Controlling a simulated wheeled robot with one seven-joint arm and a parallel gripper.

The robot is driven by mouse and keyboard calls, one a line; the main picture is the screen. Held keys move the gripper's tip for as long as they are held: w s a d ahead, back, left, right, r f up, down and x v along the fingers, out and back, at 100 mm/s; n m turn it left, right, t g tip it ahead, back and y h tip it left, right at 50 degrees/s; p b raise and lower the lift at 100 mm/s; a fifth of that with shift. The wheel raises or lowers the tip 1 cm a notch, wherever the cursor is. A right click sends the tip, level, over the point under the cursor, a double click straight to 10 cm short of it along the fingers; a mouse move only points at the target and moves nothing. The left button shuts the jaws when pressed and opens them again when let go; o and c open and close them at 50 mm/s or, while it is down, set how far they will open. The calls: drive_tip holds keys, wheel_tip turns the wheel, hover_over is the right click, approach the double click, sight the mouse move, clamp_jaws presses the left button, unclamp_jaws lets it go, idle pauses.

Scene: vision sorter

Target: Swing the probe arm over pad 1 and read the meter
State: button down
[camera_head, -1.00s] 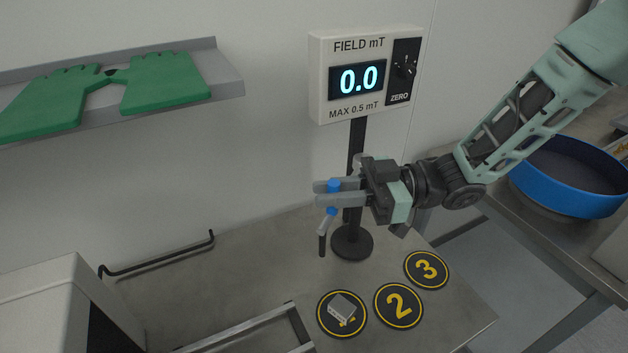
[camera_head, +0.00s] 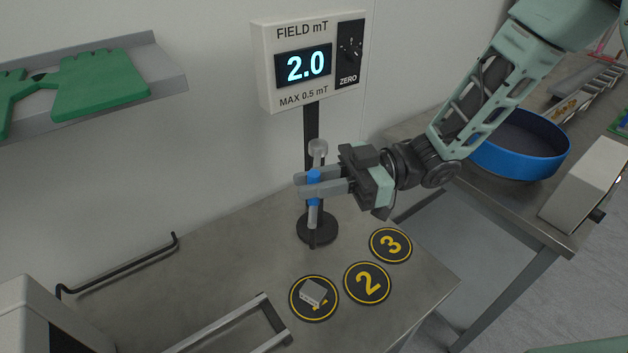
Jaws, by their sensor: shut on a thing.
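The field meter (camera_head: 305,65) reads 2.0 on its lit display, with "MAX 0.5 mT" printed below. It stands on a black post with a round base (camera_head: 329,229). The probe arm (camera_head: 314,177) is grey with a blue grip and a dark tip hanging down. In the picture its tip lies in front of the post's base, above and behind pad 1 (camera_head: 301,314). My gripper (camera_head: 302,187) is shut on the blue grip. Pad 1 is a black and yellow disc, its number mostly covered by a small grey block (camera_head: 313,291).
Pad 2 (camera_head: 367,284) and pad 3 (camera_head: 390,245) lie to the right of pad 1. A black bent rod (camera_head: 120,266) and a metal frame (camera_head: 262,318) are on the left. A blue-rimmed round tray (camera_head: 520,170) sits on the right-hand bench. Green gloves (camera_head: 100,82) lie on a wall shelf.

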drive_tip(key=c, duration=1.4)
unclamp_jaws()
drive_tip(key=b+v, duration=0.3)
drive_tip(key=v, duration=1.4)
drive_tip(key=shift+d+b, duration=0.2)
drive_tip(key=shift+b, duration=0.15)
